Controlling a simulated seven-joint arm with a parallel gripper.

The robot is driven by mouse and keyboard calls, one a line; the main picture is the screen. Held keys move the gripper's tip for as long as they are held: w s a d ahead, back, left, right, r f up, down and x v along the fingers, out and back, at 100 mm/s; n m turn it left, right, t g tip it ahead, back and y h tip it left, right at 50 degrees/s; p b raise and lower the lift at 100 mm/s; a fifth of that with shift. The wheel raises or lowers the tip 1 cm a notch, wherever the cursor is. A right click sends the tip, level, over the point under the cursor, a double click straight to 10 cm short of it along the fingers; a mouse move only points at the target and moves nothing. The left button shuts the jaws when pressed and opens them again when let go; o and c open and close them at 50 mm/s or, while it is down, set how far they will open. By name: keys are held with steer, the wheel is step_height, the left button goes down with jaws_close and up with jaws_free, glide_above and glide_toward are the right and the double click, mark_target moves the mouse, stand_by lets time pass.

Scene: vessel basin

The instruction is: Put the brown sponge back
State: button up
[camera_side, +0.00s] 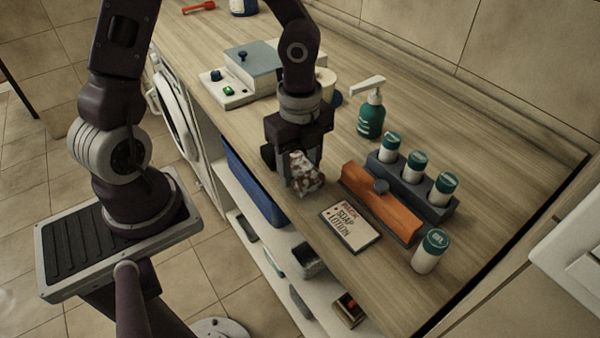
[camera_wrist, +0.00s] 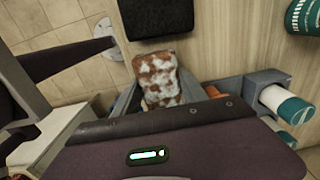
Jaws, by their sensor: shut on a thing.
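The brown sponge (camera_side: 305,174) is a small brown block mottled with white, like foam. My gripper (camera_side: 300,172) is shut on it and holds it tilted near the front edge of the wooden counter. In the wrist view the sponge (camera_wrist: 160,80) shows between the fingers, its lower end hidden behind my gripper's body. I cannot tell for certain whether it touches the counter.
A sign (camera_side: 349,227) lies right of the sponge, before an orange box with a dark knob (camera_side: 376,200). Behind stand a rack (camera_side: 440,205) of green-capped bottles and a soap pump (camera_side: 371,118). A loose bottle (camera_side: 430,251) stands right. An open shelf (camera_side: 290,262) lies below the counter.

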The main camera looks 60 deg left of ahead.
steer(key=shift+f, duration=0.9)
steer(key=o, duration=1.4)
steer(key=shift+f, duration=0.15)
steer(key=shift+o, duration=0.2)
